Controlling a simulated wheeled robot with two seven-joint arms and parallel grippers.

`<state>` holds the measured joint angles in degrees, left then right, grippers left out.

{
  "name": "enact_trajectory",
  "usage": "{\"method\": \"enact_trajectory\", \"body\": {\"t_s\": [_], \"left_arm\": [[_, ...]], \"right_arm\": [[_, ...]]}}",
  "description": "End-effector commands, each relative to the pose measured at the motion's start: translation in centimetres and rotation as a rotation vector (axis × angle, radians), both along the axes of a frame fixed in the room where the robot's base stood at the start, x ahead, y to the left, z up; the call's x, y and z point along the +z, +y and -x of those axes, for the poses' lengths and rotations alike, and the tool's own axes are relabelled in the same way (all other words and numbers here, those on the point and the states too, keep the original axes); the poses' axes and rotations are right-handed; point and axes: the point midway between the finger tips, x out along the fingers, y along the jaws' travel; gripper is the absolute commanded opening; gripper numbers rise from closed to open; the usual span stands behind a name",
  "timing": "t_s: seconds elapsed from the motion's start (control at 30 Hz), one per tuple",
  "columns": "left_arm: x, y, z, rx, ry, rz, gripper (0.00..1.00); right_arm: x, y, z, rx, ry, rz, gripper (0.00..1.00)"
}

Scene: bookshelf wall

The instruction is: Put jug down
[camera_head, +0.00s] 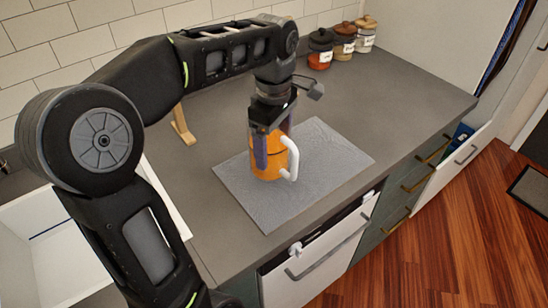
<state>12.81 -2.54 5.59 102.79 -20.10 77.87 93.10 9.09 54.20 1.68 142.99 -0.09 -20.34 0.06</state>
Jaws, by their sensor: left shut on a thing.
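An orange jug (268,160) with a white handle (291,157) is upright on or just above a grey mat (330,160) on the counter; I cannot tell whether its base touches. My left gripper (270,135) points down from above and is shut on the jug. Its fingers cover part of the jug's upper body. My right gripper is not in view.
Several lidded jars (343,42) stand at the back of the grey counter (400,105). A white sink (50,240) is at the left. A wooden stand (181,125) is behind my left arm. Drawers below the counter's front edge are partly open. The mat's right side is clear.

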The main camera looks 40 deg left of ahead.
Motion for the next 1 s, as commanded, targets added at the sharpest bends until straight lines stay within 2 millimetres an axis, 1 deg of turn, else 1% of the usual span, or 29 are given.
{"method": "enact_trajectory", "body": {"t_s": [0.17, 0.27, 0.4, 0.5, 0.77, 0.9, 0.93, 1.0], "left_arm": [[0.0, 0.0, 0.0, 0.000, -0.002, 0.000, 0.09], [-0.9, 0.0, 0.0, 0.000, 0.001, 0.000, 0.09], [-2.7, 0.0, 0.0, -0.001, 0.001, 0.000, 0.09], [-3.5, 0.0, 0.0, -0.001, -0.001, 0.000, 0.09], [-3.6, 0.0, 0.0, 0.000, -0.003, 0.000, 0.09], [-4.0, 0.0, 0.0, -0.001, -0.002, 0.000, 0.09], [-4.1, 0.0, 0.0, 0.000, 0.000, 0.000, 0.82], [-4.0, 0.0, 0.0, 0.000, 0.000, 0.000, 0.88]], "right_arm": [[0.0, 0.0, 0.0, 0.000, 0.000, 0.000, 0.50], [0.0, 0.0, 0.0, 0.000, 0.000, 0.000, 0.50], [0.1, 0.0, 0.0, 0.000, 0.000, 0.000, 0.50], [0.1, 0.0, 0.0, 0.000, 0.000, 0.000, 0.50], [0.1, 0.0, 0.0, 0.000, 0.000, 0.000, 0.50], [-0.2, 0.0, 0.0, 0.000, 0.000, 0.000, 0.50], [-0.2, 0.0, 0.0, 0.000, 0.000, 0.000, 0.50], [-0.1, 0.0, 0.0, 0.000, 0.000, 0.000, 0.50]]}}
